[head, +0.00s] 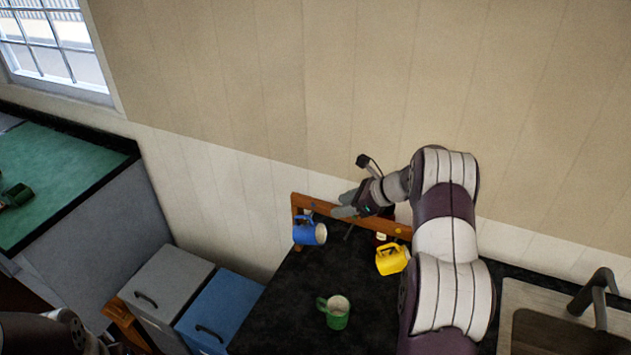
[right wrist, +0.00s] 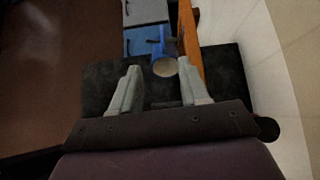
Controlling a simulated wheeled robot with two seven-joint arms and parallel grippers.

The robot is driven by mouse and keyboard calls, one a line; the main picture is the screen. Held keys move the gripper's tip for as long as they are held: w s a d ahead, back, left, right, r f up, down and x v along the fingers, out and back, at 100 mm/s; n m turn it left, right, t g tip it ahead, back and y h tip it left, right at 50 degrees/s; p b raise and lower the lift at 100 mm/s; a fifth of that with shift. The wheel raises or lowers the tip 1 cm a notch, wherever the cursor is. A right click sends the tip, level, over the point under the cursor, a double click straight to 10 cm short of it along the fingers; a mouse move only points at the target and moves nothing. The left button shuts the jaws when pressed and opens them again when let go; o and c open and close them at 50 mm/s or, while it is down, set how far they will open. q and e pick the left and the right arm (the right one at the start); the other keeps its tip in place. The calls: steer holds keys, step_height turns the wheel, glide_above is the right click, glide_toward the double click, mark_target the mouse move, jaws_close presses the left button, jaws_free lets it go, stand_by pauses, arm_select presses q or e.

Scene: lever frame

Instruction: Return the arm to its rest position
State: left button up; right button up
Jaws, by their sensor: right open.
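My right gripper (head: 344,204) is open and empty, near the wooden rack (head: 400,229) along the back of the dark counter. A blue mug (head: 307,235) is tilted at the rack's left end, just beyond my fingertips and apart from them. In the right wrist view, the spread fingers (right wrist: 160,76) have nothing between them, and the blue mug (right wrist: 163,66) shows ahead beside the wooden bar (right wrist: 187,45). A yellow mug (head: 391,260) is at the rack, close to my right arm. A green mug (head: 336,311) is on the counter. My left gripper is out of view.
The dark counter (head: 285,315) is clear left of the green mug. A grey cabinet (head: 165,285) and a blue one (head: 222,310) stand left of it. A sink (head: 550,335) with a tap (head: 597,295) is at the right. The wall is close behind the rack.

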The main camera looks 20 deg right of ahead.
steer(key=s+a+f+n+g+h+b, duration=0.1)
steer(key=s+a+f+n+g+b, duration=0.2)
steer(key=s+a+f+n+b, duration=0.25)
steer(key=s+a+f+n+g+h+b, duration=0.25)
steer(key=s+a+n+b, duration=0.2)
steer(key=a+n, duration=0.3)
arm_select(q)
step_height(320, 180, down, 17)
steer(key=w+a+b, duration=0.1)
steer(key=b, duration=0.5)
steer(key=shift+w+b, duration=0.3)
steer(key=shift+b, duration=0.1)
arm_select(e)
steer(key=s+a+f+n+h, duration=0.1)
steer(key=s+a+f+n, duration=0.1)
steer(key=s+n, duration=0.5)
steer(key=s+a+f+n+h, duration=0.2)
steer(key=s+n, duration=0.5)
steer(key=s, duration=0.2)
steer(key=shift+a, duration=0.4)
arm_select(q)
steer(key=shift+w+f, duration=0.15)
arm_select(e)
steer(key=shift+g, duration=0.25)
